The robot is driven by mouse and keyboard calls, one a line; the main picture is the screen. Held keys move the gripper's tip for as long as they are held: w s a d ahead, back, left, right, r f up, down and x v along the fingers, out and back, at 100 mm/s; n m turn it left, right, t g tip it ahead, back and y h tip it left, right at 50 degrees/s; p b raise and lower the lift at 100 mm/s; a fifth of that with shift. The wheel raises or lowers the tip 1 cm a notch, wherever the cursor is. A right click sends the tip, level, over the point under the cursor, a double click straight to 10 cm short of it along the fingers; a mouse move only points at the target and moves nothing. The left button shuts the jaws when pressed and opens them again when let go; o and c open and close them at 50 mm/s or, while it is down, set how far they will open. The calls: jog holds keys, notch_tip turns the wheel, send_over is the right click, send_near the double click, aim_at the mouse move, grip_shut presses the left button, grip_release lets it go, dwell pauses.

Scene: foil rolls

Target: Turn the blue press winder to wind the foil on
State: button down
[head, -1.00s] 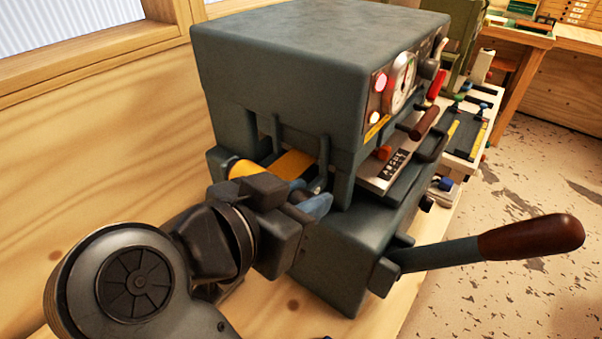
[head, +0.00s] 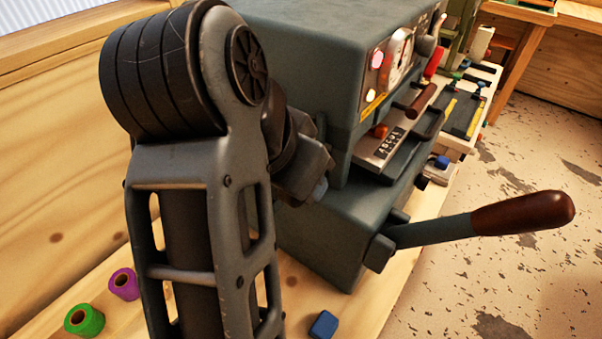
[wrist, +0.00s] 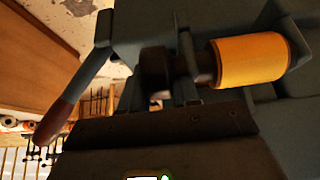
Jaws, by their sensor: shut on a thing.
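The blue-grey press (head: 310,235) stands on the wooden bench, with a long brown-handled lever (head: 480,225) at its right. A yellow-orange foil roll (wrist: 250,60) lies on its spindle in the wrist view. The winder (wrist: 155,72) shows there as a dark, shadowed shape in line with the roll. My gripper (head: 318,188) is at the press's near side, shut on the winder. Its tips are mostly hidden behind my own arm in the head view, and the grip itself is dark in the wrist view. The foil's path is hidden in the head view.
A green roll (head: 84,320) and a purple roll (head: 124,284) stand on the bench at lower left. A small blue block (head: 323,325) lies in front of the press. Racks and trays (head: 465,110) lie behind at right. The wooden wall is close on the left.

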dwell(0.5)
jog(key=c, duration=0.9)
grip_release()
jog(key=shift+v, duration=3.9)
jog(key=shift+w+d, duration=0.15)
jog(key=shift+d, duration=0.05)
